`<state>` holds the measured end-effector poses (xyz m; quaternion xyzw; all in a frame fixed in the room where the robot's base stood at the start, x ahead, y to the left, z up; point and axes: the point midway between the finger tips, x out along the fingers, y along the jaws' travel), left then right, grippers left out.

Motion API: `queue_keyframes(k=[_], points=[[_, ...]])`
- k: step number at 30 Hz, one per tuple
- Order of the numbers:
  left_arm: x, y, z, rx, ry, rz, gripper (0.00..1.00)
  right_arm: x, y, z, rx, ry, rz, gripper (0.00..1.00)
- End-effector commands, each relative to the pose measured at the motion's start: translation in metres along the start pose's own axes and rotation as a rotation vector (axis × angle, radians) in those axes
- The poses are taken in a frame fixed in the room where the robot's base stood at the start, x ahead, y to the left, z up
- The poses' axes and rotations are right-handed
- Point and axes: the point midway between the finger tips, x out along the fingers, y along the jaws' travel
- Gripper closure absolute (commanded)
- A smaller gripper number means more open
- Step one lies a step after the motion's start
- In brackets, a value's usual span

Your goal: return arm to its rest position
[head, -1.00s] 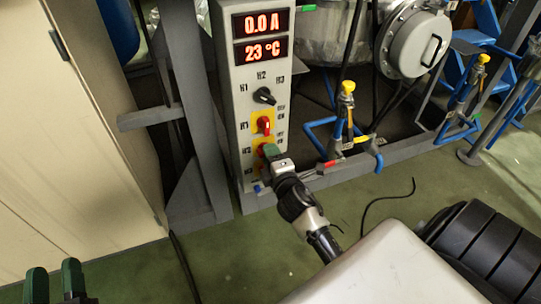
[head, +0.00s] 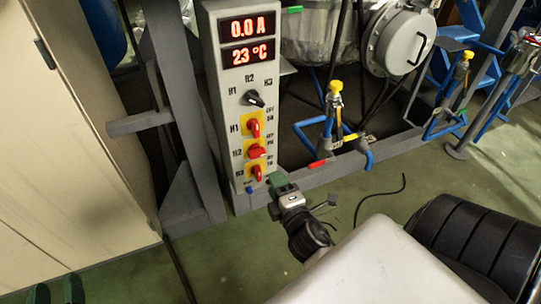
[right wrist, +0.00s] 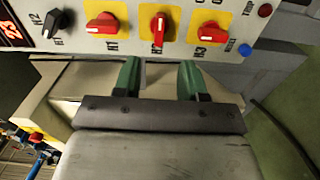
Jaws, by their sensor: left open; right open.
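My right gripper (head: 280,184) is in front of the lower end of the grey control panel (head: 236,125), apart from its switches. In the right wrist view its two green fingers (right wrist: 160,78) are spread with nothing between them. The panel's red switches, H1 (right wrist: 103,24), H2 (right wrist: 158,28) and H3 (right wrist: 210,33), show beyond the fingertips, and the black selector knob (right wrist: 54,22) is at the left. My left gripper (head: 50,292) shows only as green fingertips at the bottom left edge of the head view; they stand apart and empty.
The panel displays (head: 250,38) read 0.0 A and 23 °C. Blue pipes with a yellow-capped valve (head: 335,87) stand right of the panel. A grey steel frame (head: 180,110) and a beige cabinet (head: 70,150) are at the left.

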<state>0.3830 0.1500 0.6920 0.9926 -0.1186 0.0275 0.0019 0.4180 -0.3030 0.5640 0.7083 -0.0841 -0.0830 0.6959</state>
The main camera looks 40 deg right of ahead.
Motion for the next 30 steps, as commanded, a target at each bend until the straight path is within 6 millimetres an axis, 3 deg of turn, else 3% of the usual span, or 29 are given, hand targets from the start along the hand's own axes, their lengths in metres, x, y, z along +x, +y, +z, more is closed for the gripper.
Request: queue_keyframes(k=[20, 23, 30], points=[[-0.001, -0.001, 0.001, -0.001, -0.004, -0.002, 0.58, -0.005, 0.002, -0.001, 0.011, 0.002, 0.002, 0.58], [-0.001, -0.001, 0.001, -0.001, -0.005, -0.002, 0.58, -0.006, 0.014, -0.011, 0.119, 0.024, 0.016, 0.58], [0.0, 0.0, 0.001, -0.001, -0.004, -0.001, 0.58, -0.019, 0.067, -0.064, 0.74, 0.175, -0.015, 0.58]])
